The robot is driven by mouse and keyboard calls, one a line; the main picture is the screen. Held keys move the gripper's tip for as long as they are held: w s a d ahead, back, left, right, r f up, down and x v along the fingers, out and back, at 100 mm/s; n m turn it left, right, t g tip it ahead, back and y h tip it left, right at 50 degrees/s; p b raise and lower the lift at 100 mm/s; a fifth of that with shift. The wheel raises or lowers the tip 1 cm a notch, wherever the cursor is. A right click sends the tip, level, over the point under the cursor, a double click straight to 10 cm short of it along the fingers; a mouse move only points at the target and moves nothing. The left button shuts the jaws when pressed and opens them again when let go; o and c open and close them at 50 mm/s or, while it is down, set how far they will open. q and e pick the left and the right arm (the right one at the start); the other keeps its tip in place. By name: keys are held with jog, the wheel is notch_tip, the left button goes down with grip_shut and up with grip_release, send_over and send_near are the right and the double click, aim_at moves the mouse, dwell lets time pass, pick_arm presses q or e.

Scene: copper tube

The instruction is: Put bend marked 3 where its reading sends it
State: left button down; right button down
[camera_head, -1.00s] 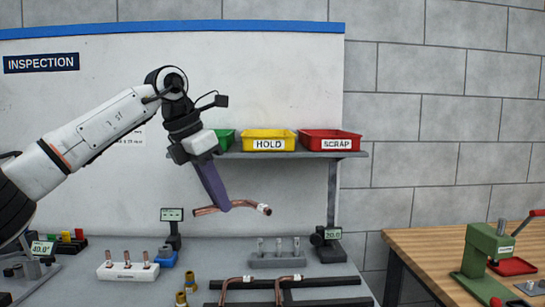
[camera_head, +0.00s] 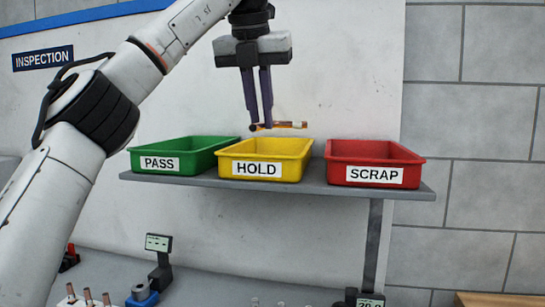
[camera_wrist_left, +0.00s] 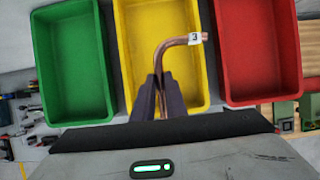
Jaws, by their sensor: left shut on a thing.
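My left gripper (camera_head: 260,127) is shut on the copper bend (camera_head: 290,125) and holds it in the air above the yellow HOLD bin (camera_head: 264,148). In the left wrist view the bend (camera_wrist_left: 178,46) carries a white tag reading 3, and its tagged end points right toward the red bin. The green PASS bin (camera_head: 185,152) stands left of the HOLD bin, and the red SCRAP bin (camera_head: 374,152) stands right of it. All three bins look empty in the left wrist view. My right gripper is not in view.
The bins stand in a row on a grey shelf (camera_head: 310,189) in front of a white panel. Below on the bench are a small display on a stand (camera_head: 159,243) and several upright copper pieces at the lower left. A post (camera_head: 373,240) supports the shelf.

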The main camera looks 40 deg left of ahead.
pick_arm(q)
jog(key=shift+s+f, duration=0.1)
jog(key=shift+f, duration=4.1)
jog(key=c, duration=1.8)
grip_release()
jog(key=shift+r, duration=0.15)
jog(key=shift+r, duration=0.3)
jog(key=v, duration=1.1)
jog(key=shift+r, duration=0.15)
